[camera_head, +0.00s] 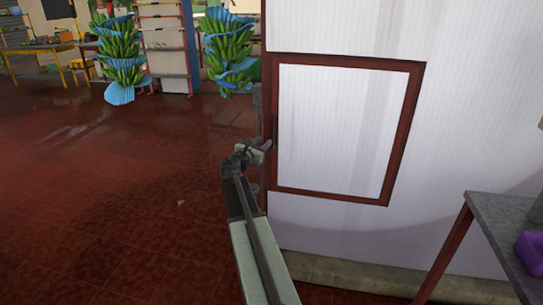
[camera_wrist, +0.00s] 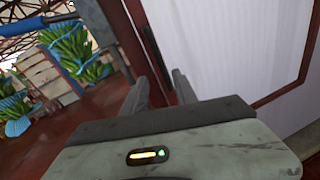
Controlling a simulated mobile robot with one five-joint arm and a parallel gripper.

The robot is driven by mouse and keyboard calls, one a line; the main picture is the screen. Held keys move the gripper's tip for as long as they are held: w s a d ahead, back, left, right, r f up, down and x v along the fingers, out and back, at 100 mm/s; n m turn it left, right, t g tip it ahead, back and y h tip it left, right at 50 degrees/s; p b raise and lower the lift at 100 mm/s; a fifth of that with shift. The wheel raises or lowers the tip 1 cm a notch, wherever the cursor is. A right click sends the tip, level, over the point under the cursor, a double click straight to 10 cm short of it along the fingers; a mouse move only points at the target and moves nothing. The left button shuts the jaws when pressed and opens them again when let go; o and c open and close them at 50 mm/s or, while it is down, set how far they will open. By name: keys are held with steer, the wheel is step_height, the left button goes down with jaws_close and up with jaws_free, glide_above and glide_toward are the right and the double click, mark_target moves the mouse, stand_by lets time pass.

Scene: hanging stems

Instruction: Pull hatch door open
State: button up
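The hatch door (camera_head: 335,130) is a white ribbed panel in a dark red frame, set in a white wall. It looks closed, flush with the wall. A dark upright handle (camera_head: 274,127) is on the left side of its frame. My gripper (camera_head: 264,146) is at the frame's left edge, just below the handle in the head view. In the wrist view my gripper (camera_wrist: 160,77) is open, its two fingers apart. A dark bar, apparently the handle (camera_wrist: 158,60), shows between and beyond the fingertips. I cannot tell whether they touch it.
A grey table (camera_head: 500,225) with a purple item (camera_head: 530,250) stands at the right. Banana bunches (camera_head: 121,55) with blue covers hang at the back left, near shelves (camera_head: 165,45) and a yellow bench (camera_head: 40,50). The red tiled floor (camera_head: 110,190) at left is clear.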

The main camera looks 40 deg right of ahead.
mark_target(273, 134)
steer(key=w+d, duration=0.1)
steer(key=d, duration=0.2)
steer(key=w+d+n, duration=0.1)
steer(key=d, duration=0.2)
steer(key=d+n, duration=0.1)
steer(key=d, duration=0.2)
steer(key=shift+w+r, duration=0.1)
steer(key=shift+w, duration=0.3)
jaws_close()
steer(key=shift+h, duration=0.3)
steer(key=shift+s, duration=0.15)
stand_by(0.4)
